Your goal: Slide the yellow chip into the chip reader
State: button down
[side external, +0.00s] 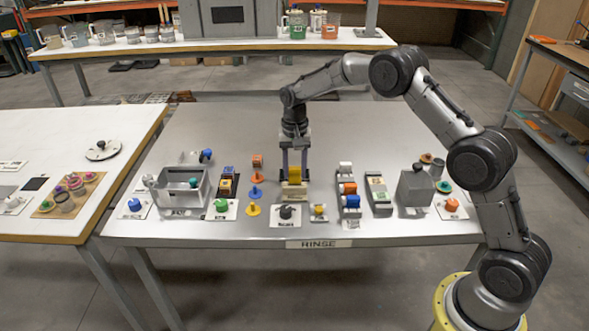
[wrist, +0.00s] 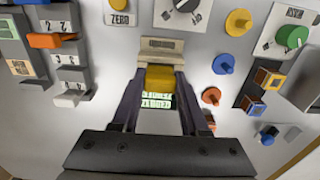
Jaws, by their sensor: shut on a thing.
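The yellow chip (side external: 294,174) is between the fingers of my gripper (side external: 293,168), which points down at the middle of the steel table. In the wrist view, my gripper (wrist: 158,80) is shut on the yellow chip (wrist: 160,76). The chip reader, a beige block (side external: 294,188), is right at the chip; it also shows in the wrist view (wrist: 160,50), directly beyond the chip. The chip and reader appear to meet, but I cannot tell whether any of the chip is inside.
A black knob on a white plate (side external: 286,214) stands just in front of the reader. Blue and orange knobs (wrist: 223,64) lie to one side in the wrist view. Labelled blocks with an orange tab (wrist: 48,40) stand on the other side. A grey open box (side external: 182,187) is at left.

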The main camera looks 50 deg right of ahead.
jog(key=shift+f, duration=1.45)
dwell(0.5)
jog(key=shift+r, duration=0.2)
jog(key=shift+r, duration=1.3)
jog(key=shift+f, duration=1.5)
dwell(0.5)
jog(key=shift+r, duration=0.1)
